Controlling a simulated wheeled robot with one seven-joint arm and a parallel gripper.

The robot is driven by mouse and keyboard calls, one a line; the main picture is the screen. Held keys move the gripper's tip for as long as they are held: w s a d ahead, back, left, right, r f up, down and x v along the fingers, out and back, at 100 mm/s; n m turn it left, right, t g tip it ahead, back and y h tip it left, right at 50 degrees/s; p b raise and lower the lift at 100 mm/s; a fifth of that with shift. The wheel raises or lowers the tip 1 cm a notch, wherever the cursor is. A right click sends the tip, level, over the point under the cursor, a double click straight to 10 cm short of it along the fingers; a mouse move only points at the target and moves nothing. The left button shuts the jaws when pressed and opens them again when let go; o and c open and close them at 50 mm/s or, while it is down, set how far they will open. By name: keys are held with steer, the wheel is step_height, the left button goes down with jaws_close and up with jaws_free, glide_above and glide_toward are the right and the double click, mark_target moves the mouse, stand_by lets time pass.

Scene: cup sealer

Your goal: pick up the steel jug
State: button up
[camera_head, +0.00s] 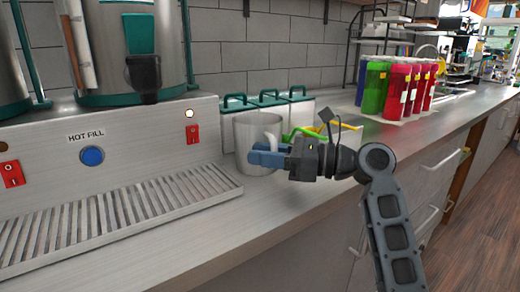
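The steel jug (246,132) is a light grey cylinder standing upright on the counter, just right of the slatted drip tray. Its pale handle curves out on its right side. My gripper (262,155) reaches in from the right with its blue fingers at the jug's handle, overlapping the jug's lower right side in this view. The fingers cover the lower part of the handle. I cannot tell whether they touch it or have closed on it.
The drip tray (120,212) and hot-fill panel (130,140) are at left. White canisters with green handles (300,108) stand behind the jug. Yellow and green items (340,127) lie behind my gripper. Coloured bottles (396,90) stand farther right. The front counter strip is clear.

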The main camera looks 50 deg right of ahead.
jaws_close()
stand_by(0.5)
step_height(320, 180, up, 10)
steer(key=p, duration=0.2)
